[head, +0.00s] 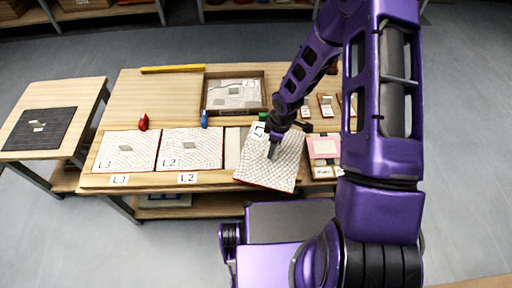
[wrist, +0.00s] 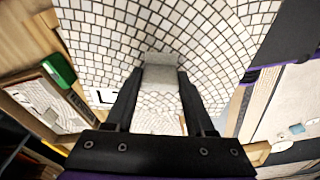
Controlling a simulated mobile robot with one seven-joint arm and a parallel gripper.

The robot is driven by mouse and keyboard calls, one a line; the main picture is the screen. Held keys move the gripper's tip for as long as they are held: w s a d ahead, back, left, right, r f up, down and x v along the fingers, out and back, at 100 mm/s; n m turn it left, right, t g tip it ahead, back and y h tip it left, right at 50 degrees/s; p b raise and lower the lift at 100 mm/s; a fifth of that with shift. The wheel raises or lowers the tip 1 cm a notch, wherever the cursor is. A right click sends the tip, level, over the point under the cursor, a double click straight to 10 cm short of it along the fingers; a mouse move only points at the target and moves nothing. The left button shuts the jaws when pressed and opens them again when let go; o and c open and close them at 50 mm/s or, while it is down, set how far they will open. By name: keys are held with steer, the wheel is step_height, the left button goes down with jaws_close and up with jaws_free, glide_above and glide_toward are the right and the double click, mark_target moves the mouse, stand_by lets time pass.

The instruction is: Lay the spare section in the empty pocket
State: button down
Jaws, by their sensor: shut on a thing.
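My gripper (head: 272,150) is shut on the grey block-shaped grip (wrist: 160,78) of a white mosaic section (head: 284,172). The section also fills much of the wrist view (wrist: 205,45). In the head view it is turned askew over the right part of the work table, its near edge reaching the table's front edge. The section hides the rest. I cannot tell whether it touches the table.
The L3 panel (head: 127,151) lies left of L2. Behind stand a red clamp-like item (head: 143,122), a blue one (head: 205,119) and a green one (head: 263,116). A wooden tray (head: 207,108) holds another mosaic piece. A pink-framed item (head: 323,147) lies close on the right.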

mark_target(261, 146)
steer(key=w+a+n, duration=0.1)
steer(key=n, duration=0.2)
steer(key=w+a+n, duration=0.1)
steer(key=n, duration=0.2)
steer(key=w+a+n+g, duration=0.1)
steer(key=n, duration=0.1)
steer(key=shift+w+a+f+n+b, duration=0.15)
steer(key=shift+w+f+n+b, duration=0.15)
steer(key=shift+n+b, duration=0.1)
steer(key=w+n, duration=0.1)
steer(key=n, duration=0.2)
steer(key=w+a+n, duration=0.1)
steer(key=w+n, duration=0.1)
steer(key=n, duration=0.1)
steer(key=w+r+n+h, duration=0.1)
steer(key=w+n, duration=0.1)
steer(key=n, duration=0.2)
steer(key=shift+a+r+g+b, duration=0.1)
steer(key=shift+a+g+b, duration=0.25)
steer(key=shift+g+b, duration=0.05)
steer(key=n, duration=0.1)
steer(key=w+n, duration=0.1)
steer(key=shift+w+d+r+n, duration=0.1)
steer(key=shift+r+n, duration=0.15)
steer(key=shift+n, duration=0.05)
step_height(261, 146, down, 10)
steer(key=shift+r+b, duration=0.1)
steer(key=shift+b, duration=0.6)
steer(key=shift+c, duration=1.2)
jaws_free()
